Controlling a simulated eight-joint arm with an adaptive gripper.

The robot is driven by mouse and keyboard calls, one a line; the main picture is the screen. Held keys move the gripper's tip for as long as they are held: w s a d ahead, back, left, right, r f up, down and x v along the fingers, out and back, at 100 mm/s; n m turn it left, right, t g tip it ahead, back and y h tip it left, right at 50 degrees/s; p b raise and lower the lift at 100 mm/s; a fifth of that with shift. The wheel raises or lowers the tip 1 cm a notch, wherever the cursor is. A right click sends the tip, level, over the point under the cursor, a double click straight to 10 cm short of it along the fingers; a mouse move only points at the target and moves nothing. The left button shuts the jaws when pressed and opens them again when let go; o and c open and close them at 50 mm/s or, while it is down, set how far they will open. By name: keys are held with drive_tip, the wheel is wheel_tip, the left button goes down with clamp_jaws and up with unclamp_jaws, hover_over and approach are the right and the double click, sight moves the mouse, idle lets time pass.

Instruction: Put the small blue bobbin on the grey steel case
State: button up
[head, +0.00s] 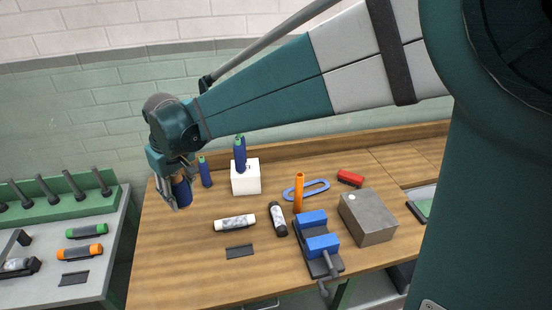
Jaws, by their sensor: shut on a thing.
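My gripper (175,201) is over the left end of the wooden bench, shut on a dark blue bobbin (183,191), which is held roughly upright and partly hidden by the fingers. The grey steel case (368,216) is a box on the right part of the bench, well to the right of my gripper, and its visible top is bare. A blue bobbin with a green top (205,174) stands just behind and right of my gripper. Another blue bobbin with a green top (240,155) stands on a white block (246,181).
Between my gripper and the case are a white bobbin (234,222), a black bobbin (278,218), an upright orange cylinder (299,190) and a blue vise (317,242). A blue ring (317,187) and red block (350,178) lie behind. A pegged green rack (62,205) stands left.

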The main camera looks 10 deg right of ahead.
drive_tip(key=w+d+m+p, duration=0.1)
drive_tip(key=w+d+m, duration=0.15)
drive_tip(key=d, duration=0.65)
drive_tip(key=w+d+m, duration=0.2)
drive_tip(key=w+d, duration=0.1)
drive_tip(key=d, duration=0.5)
drive_tip(key=m+h+p, duration=0.2)
drive_tip(key=m+p, duration=0.1)
drive_tip(key=m, duration=0.9)
hover_over(369, 207)
drive_tip(key=shift+f, duration=2.5)
drive_tip(key=shift+f, duration=2.9)
drive_tip(key=shift+f, duration=0.1)
